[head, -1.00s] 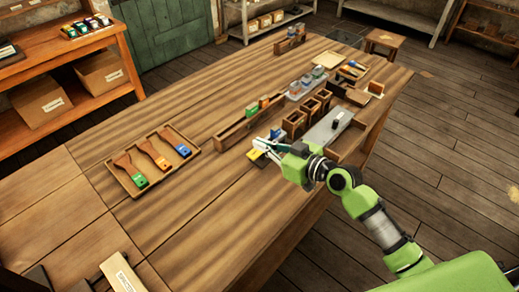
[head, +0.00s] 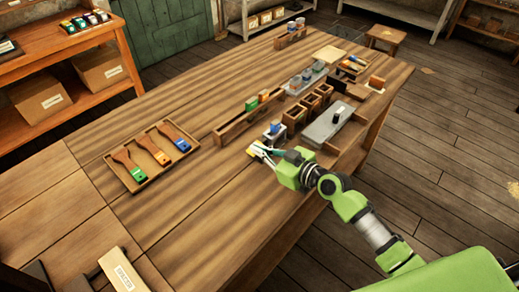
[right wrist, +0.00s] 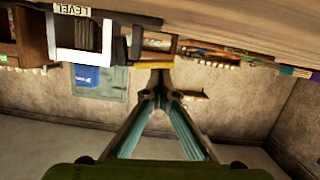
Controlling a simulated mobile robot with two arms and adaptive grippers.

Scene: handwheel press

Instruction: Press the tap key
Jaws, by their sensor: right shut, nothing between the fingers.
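A small yellow piece (head: 253,152) sits on the table near the front edge, right at the tips of my right gripper (head: 259,150). It may be the tap key, but it is too small to tell. In the right wrist view a yellow bar (right wrist: 153,65) lies just beyond the fingertips (right wrist: 155,88). The right gripper is shut and empty. Whether the tips touch the yellow piece I cannot tell. A blue block (head: 274,128) on a pale stand is just behind the gripper. My left gripper is out of view.
Wooden boxes (head: 295,115) and a grey plate (head: 325,128) stand to the right of the gripper. A long wooden rack (head: 235,127) is behind it. A tray of brushes (head: 130,180) lies left. The table between tray and gripper is clear.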

